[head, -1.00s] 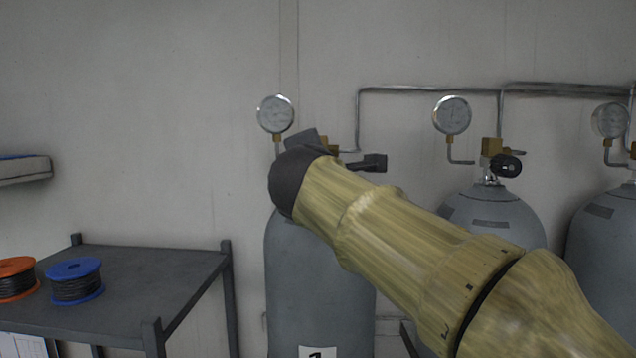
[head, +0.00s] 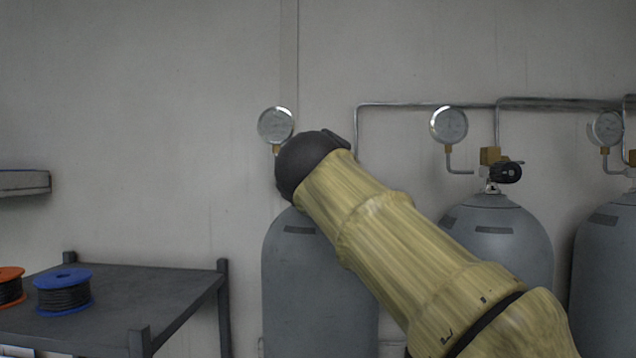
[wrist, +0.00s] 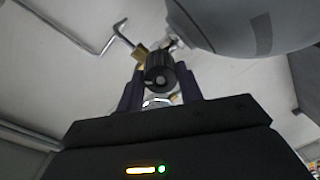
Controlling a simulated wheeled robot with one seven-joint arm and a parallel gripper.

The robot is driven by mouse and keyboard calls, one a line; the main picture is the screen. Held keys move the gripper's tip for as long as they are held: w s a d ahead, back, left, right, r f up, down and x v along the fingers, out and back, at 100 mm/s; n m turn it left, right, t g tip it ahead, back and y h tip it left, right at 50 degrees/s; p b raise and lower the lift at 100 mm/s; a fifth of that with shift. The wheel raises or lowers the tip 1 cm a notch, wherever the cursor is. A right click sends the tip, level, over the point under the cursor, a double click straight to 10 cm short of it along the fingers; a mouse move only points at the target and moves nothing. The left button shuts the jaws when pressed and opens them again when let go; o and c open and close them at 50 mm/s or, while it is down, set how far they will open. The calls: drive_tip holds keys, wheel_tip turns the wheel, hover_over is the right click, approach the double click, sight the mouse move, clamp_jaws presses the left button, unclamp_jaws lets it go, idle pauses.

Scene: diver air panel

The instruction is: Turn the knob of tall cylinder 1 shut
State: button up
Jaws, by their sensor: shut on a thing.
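Tall cylinder 1 (head: 310,290) is a grey tank standing against the wall in the head view. Its shoulder also shows at the top right of the wrist view (wrist: 235,25). Its valve and knob are hidden behind my arm in the head view. In the wrist view its black knob (wrist: 160,76) sits on a brass and metal valve, between the two purple fingers of my gripper (wrist: 160,92). The fingers are shut on the knob, one on each side. In the head view the gripper is hidden by my arm's dark wrist.
A pressure gauge (head: 276,125) is on the wall just above my wrist. A second cylinder (head: 497,250) with its own black knob (head: 507,173) stands to the right, with another beyond it. Pipes run along the wall. A dark table (head: 140,295) with cable spools is at left.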

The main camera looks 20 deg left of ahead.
drive_tip(key=m, duration=0.1)
drive_tip(key=m+b, duration=0.1)
drive_tip(key=m, duration=0.1)
drive_tip(key=m+b, duration=0.1)
drive_tip(key=shift+f+m, duration=0.3)
drive_tip(key=m+b, duration=0.1)
drive_tip(key=m, duration=0.4)
idle(0.4)
drive_tip(key=o, duration=1)
drive_tip(key=shift+r, duration=0.15)
drive_tip(key=shift+s+d+b, duration=0.15)
drive_tip(key=shift+s+b, duration=0.25)
drive_tip(key=shift+b, duration=0.2)
drive_tip(key=b+v, duration=0.1)
drive_tip(key=v, duration=0.4)
drive_tip(key=b+v, duration=0.2)
drive_tip(key=v, duration=0.4)
drive_tip(key=b+v, duration=0.2)
drive_tip(key=v, duration=0.3)
drive_tip(key=shift+s+d+f, duration=0.1)
drive_tip(key=shift+s+f, duration=0.15)
